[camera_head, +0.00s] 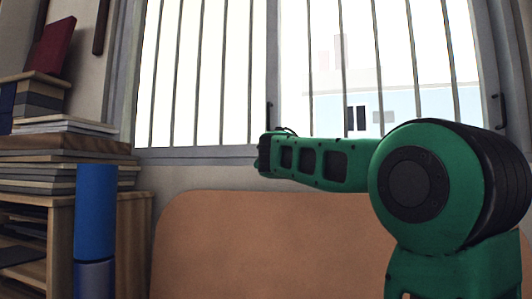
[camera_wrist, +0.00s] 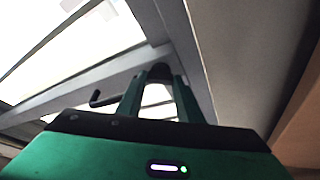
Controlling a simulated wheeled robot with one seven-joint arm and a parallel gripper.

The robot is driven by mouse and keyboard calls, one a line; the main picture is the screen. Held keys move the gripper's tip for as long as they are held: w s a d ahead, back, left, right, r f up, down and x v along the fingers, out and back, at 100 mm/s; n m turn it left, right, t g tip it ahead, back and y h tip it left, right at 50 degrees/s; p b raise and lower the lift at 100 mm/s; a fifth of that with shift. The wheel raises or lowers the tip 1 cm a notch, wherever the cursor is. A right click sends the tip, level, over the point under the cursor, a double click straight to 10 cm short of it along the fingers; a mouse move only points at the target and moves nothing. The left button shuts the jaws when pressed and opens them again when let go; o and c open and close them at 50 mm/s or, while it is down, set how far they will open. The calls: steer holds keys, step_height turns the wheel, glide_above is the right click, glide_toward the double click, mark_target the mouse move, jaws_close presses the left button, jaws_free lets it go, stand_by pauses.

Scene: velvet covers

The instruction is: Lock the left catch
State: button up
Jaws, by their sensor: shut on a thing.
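The left catch is a dark upright handle (camera_head: 269,117) on the middle post of the window. In the wrist view a dark bent handle (camera_wrist: 102,98) shows left of the fingers, partly behind the left one. My gripper (camera_wrist: 160,76) has both green fingers leaning together at the window frame, shut with a dark piece at their tips. That piece seems to be part of the catch, but its outline is hard to make out. In the head view the fingers are hidden behind my green arm, which reaches left to just below the handle.
A second dark handle (camera_head: 498,110) is on the right window post. Vertical bars cross the window (camera_head: 200,80). A brown rounded panel (camera_head: 220,240) stands below the sill. Stacked books (camera_head: 70,150) and a wooden shelf (camera_head: 132,240) fill the left, with a blue cylinder (camera_head: 95,210) in front.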

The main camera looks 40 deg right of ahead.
steer(key=shift+w+a+r+n+g+y, duration=0.15)
steer(key=shift+n+g+y, duration=0.4)
steer(key=shift+n, duration=1.2)
steer(key=shift+s+a+n+g+y, duration=0.15)
steer(key=shift+n+y, duration=0.7)
steer(key=shift+n, duration=0.9)
steer(key=shift+w, duration=0.15)
steer(key=o, duration=1.1)
steer(key=shift+d, duration=0.1)
steer(key=shift+d, duration=0.15)
